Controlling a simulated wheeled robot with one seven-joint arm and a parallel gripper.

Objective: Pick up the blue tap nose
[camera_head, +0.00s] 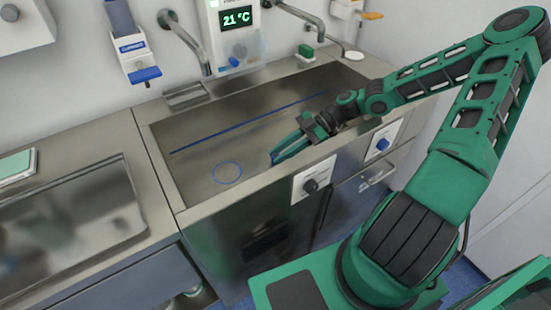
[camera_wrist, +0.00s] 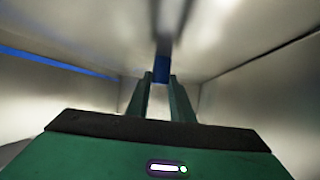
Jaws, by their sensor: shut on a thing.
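The blue tap nose (camera_wrist: 161,68) is a small blue piece between my fingertips in the wrist view. In the head view only a small blue bit of it (camera_head: 274,157) shows at the tips. My gripper (camera_wrist: 160,82) is shut on it, with its two green fingers on either side. In the head view my gripper (camera_head: 277,155) is low over the front part of the steel sink (camera_head: 190,187), near its front rim. I cannot tell whether the nose touches the sink floor.
A blue ring (camera_head: 228,172) and a long blue line (camera_head: 250,122) mark the sink. A second basin (camera_head: 70,225) lies to the left. Control knobs (camera_head: 311,186) sit on the front panel.

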